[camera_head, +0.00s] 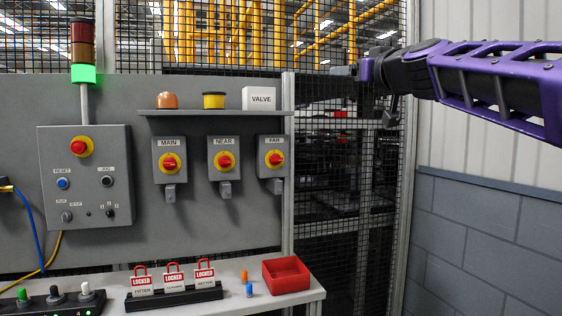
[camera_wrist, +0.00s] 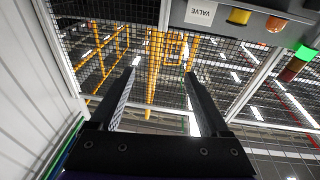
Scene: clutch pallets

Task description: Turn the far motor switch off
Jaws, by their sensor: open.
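The far switch (camera_head: 275,158) is a grey box labelled FAR, with a red knob on a yellow disc and a grey hasp piece below. It is the rightmost of three switches on the grey panel. The knob is too small for me to tell its setting. My gripper (camera_head: 345,70) is up and to the right of it, in front of the mesh fence and clear of the panel. In the wrist view my gripper (camera_wrist: 162,68) is open, with nothing between its fingers. The far switch does not show in that view.
The near switch (camera_head: 223,159) and main switch (camera_head: 169,161) are left of it. Padlocks (camera_head: 174,277) and a red bin (camera_head: 286,275) are on the bench below.

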